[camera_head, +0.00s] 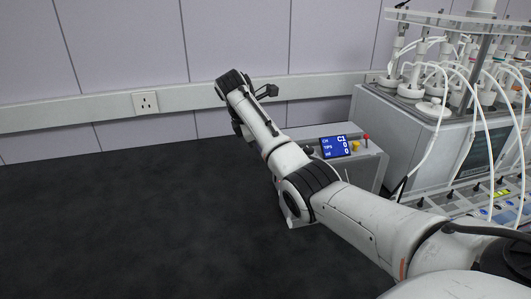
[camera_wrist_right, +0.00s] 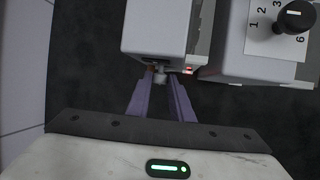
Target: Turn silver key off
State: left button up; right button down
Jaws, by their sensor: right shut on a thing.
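In the right wrist view, a small silver key (camera_wrist_right: 159,77) sticks out of the near face of a grey box (camera_wrist_right: 154,28). My right gripper (camera_wrist_right: 160,84) has its two purple fingers on either side of the key, shut on it. In the head view my right arm reaches across from the lower right. The gripper's fingertips and the key cannot be made out there. The same grey box (camera_head: 362,172) seems to be partly hidden behind my arm. My left gripper is not in view.
The box carries a blue display (camera_head: 334,147), a yellow knob (camera_head: 356,147) and a red-topped lever (camera_head: 366,137). A larger reactor unit (camera_head: 425,138) with many white tubes stands to the right. A black dial (camera_wrist_right: 295,17) is at the wrist view's upper right. Dark floor at left is clear.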

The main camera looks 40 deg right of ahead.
jog(key=shift+d+g+y, duration=0.1)
jog(key=shift+g+y, duration=0.2)
jog(key=shift+g, duration=0.2)
dwell(0.4)
jog(key=c, duration=1.9)
grip_release()
jog(key=shift+o, duration=0.2)
jog(key=shift+w, duration=0.1)
jog(key=s+v, duration=0.1)
jog(key=v, duration=0.9)
jog(key=shift+w, duration=0.4)
